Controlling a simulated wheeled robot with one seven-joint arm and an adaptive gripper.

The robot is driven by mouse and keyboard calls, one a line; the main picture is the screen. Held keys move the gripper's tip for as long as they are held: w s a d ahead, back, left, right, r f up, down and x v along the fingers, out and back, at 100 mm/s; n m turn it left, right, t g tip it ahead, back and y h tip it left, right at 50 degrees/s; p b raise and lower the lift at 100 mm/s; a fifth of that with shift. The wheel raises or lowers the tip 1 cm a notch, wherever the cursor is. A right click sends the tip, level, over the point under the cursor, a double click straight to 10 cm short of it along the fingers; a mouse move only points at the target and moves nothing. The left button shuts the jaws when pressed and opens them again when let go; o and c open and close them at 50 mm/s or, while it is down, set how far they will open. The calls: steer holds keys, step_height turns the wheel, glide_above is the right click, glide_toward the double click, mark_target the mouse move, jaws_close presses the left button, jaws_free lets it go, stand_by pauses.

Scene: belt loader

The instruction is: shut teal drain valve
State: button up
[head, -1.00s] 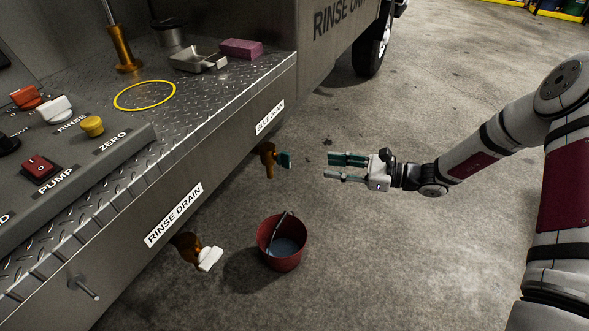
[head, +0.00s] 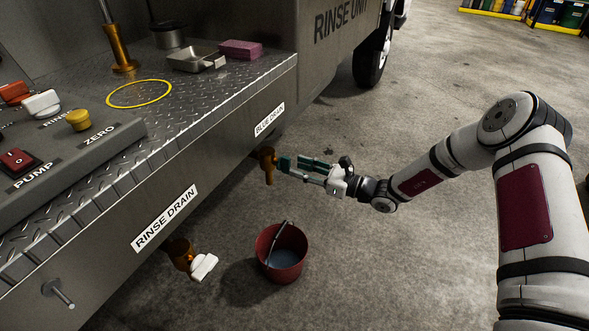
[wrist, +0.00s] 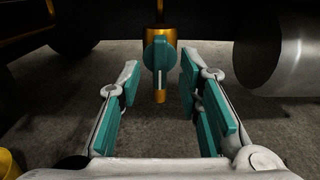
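The teal drain valve is a brass tap (head: 267,163) under the BLUE DRAIN label on the side of the rinse unit. Its teal handle (wrist: 158,54) shows in the wrist view with a pale line running up and down, in front of the brass body (wrist: 159,97). My gripper (head: 280,168) is at the valve in the head view, where its fingers hide most of the handle. In the wrist view my gripper (wrist: 161,90) is open, with one teal-padded finger on each side of the handle and gaps on both sides.
A white-handled tap (head: 203,266) sits under the RINSE DRAIN label. A red bucket (head: 283,262) with liquid stands on the floor below. In the wrist view a grey cylinder (wrist: 290,62) is at the upper right.

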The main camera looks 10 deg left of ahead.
mark_target(285, 165)
steer(key=shift+x, duration=1.4)
steer(key=shift+c, duration=0.4)
jaws_close()
